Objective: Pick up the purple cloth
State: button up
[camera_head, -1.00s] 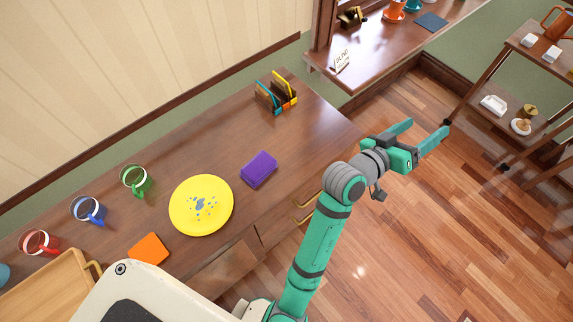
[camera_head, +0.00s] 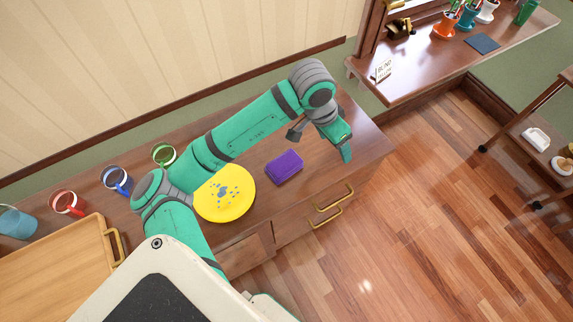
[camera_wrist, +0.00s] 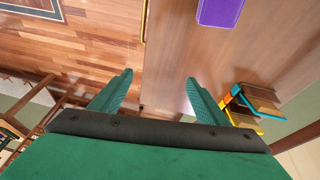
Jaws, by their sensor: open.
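The purple cloth (camera_head: 284,167) is a folded block lying on the brown wooden counter, just right of the yellow plate. In the wrist view the purple cloth (camera_wrist: 221,10) is at the top edge, partly cut off. My gripper (camera_head: 346,157) is above the counter to the right of the cloth, pointing down and apart from it. In the wrist view my gripper (camera_wrist: 160,82) has its two fingers spread with nothing between them.
A yellow plate (camera_head: 226,196) with blue spots lies left of the cloth. Green (camera_head: 164,154), blue (camera_head: 117,180) and red (camera_head: 68,202) mugs and a wooden tray (camera_head: 110,232) are further left. A holder with blue and yellow sides (camera_wrist: 240,100) stands near my fingers in the wrist view.

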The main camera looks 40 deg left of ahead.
aim_at(284, 163)
jog(key=s+a+g, duration=0.1)
jog(key=s+a, duration=0.1)
jog(key=a, duration=0.1)
jog(key=s+a+g+y, duration=0.1)
jog(key=s+a, duration=0.2)
jog(key=s+a+n+g+y, duration=0.1)
jog(key=s+a, duration=0.2)
jog(key=a, duration=0.1)
jog(key=shift+s+f, duration=0.15)
jog(key=shift+f, duration=0.2)
jog(key=shift+a+f, duration=0.15)
jog(key=shift+f, duration=2.45)
jog(key=shift+a+f, duration=0.15)
jog(key=shift+f, duration=2.4)
jog(key=c, duration=1.1)
